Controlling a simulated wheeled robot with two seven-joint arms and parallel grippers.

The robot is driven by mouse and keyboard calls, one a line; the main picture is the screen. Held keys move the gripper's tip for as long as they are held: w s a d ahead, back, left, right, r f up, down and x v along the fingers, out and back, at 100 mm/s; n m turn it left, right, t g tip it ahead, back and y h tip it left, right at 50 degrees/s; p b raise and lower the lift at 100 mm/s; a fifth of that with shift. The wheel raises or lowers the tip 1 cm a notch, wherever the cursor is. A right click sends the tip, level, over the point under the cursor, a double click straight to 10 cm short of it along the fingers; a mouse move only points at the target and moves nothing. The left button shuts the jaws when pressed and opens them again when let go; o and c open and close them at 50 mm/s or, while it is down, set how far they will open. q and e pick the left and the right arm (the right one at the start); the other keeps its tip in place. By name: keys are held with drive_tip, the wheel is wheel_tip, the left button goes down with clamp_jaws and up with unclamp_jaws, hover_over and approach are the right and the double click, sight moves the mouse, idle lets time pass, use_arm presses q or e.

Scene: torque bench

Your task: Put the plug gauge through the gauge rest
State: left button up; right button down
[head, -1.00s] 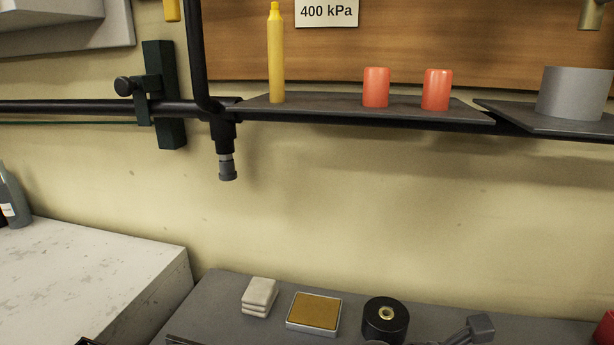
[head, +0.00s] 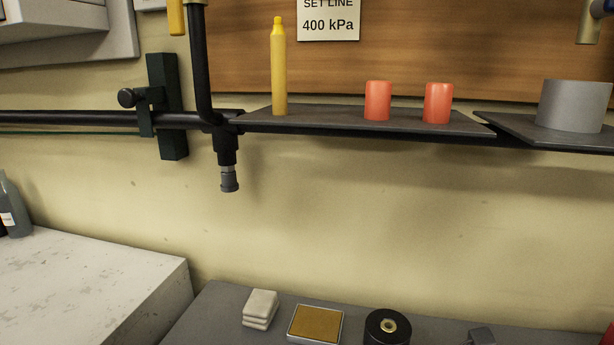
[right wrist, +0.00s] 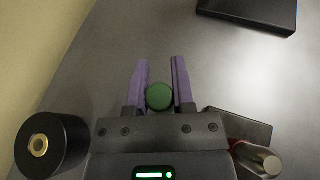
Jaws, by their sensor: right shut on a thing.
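In the right wrist view, my right gripper (right wrist: 160,88) has its purple fingers shut on a green round-ended piece, which looks like the plug gauge (right wrist: 159,96). I see it end-on, so its length and far end are hidden. A squat black cylinder with a brass-rimmed hole, which looks like the gauge rest (right wrist: 40,143), stands left of the gripper and apart from it. It also shows on the bench in the head view (head: 376,331). My left gripper is not in view.
In the head view, a gold-topped pad (head: 316,323) and stacked white cloths (head: 261,307) lie left of the black cylinder. A shelf (head: 345,123) hangs above the bench. In the right wrist view, a dark block (right wrist: 250,12) and a metal-topped cylinder (right wrist: 262,162) lie to the right.

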wheel_tip(320, 180, up, 5)
drive_tip(key=p, duration=0.3)
idle(0.4)
